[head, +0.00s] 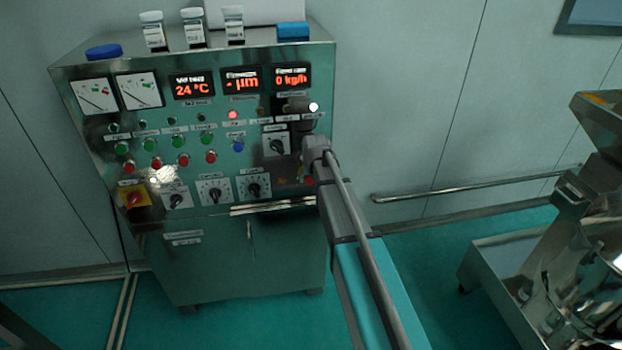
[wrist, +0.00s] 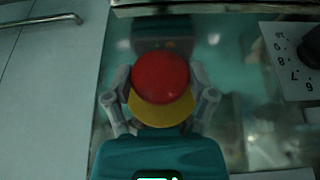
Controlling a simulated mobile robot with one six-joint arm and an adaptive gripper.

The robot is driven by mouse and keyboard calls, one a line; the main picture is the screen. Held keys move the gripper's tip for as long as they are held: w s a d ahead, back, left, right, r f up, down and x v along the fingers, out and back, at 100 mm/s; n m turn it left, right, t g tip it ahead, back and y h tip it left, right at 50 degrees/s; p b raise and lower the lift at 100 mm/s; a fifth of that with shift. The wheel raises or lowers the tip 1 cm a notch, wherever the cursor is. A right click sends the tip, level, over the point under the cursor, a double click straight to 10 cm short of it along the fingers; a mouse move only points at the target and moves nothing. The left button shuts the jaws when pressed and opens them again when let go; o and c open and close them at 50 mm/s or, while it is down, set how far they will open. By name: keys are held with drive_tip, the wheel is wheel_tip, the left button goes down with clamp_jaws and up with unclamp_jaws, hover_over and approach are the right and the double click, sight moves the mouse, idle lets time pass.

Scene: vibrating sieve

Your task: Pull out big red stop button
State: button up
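The big red stop button (wrist: 160,78) is a round red cap on a yellow base (wrist: 160,111), in the middle of the wrist view. My gripper (wrist: 160,74) has one grey finger on each side of the cap. Both fingertips appear to touch the cap's edges, so it looks shut on the button. In the head view my gripper (head: 305,163) is at the right part of the control panel. A small bit of red (head: 309,181) shows beside it there; my arm hides most of the button.
The steel control cabinet (head: 190,255) carries displays, dials and several small buttons. A dial (wrist: 310,50) lies right of my gripper in the wrist view. A rotary switch (head: 277,147) sits close to it in the head view. A steel machine (head: 590,220) stands at the right.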

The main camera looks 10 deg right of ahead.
drive_tip(key=c, duration=0.6)
drive_tip(key=shift+s, duration=0.85)
drive_tip(key=shift+c, duration=0.2)
drive_tip(key=o, duration=1.3)
drive_tip(key=shift+w, duration=0.2)
